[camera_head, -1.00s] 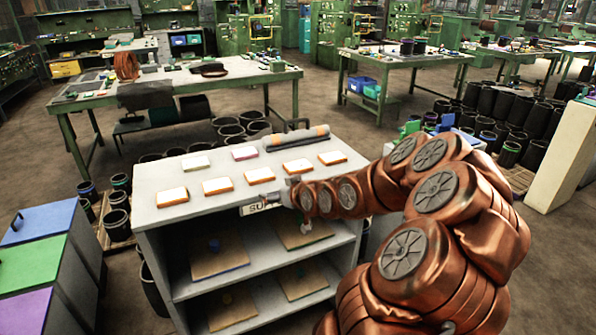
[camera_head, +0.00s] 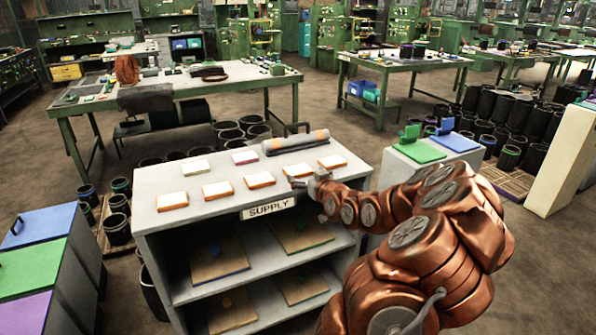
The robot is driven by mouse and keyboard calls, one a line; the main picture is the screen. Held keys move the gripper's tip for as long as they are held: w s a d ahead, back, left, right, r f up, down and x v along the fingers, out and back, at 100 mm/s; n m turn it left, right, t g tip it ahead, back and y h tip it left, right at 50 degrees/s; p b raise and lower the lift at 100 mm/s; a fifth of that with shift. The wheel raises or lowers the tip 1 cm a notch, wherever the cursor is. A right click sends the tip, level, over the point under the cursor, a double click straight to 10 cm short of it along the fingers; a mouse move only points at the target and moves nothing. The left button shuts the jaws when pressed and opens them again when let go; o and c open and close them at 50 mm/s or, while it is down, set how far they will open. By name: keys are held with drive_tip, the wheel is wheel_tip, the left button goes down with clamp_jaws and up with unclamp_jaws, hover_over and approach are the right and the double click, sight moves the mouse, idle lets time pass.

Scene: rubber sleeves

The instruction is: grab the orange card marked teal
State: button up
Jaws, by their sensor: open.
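Several white-topped cards with orange edges lie in a row on the grey supply shelf (camera_head: 225,229): the far left card (camera_head: 172,200), the second card (camera_head: 217,189), the middle card (camera_head: 260,180), the fourth card (camera_head: 298,169) and the far right card (camera_head: 331,162). Their markings are too small to read, so I cannot tell which is marked teal. My gripper (camera_head: 300,183) is open and empty by the shelf top's front edge, just in front of the fourth card and left of the far right card.
Behind the row lie a card with a greenish edge (camera_head: 196,168) and one with a pink edge (camera_head: 245,157). A grey and orange cylinder (camera_head: 296,142) lies at the back. A cabinet with green and blue lids (camera_head: 418,151) stands right. Lower shelves hold brown boards.

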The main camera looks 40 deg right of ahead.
sight(299, 170)
drive_tip(key=shift+f+p+x, duration=0.2)
drive_tip(key=shift+p+x, duration=0.55)
drive_tip(key=shift+x, duration=1.45)
drive_tip(key=c, duration=0.9)
drive_tip(key=shift+r, duration=0.15)
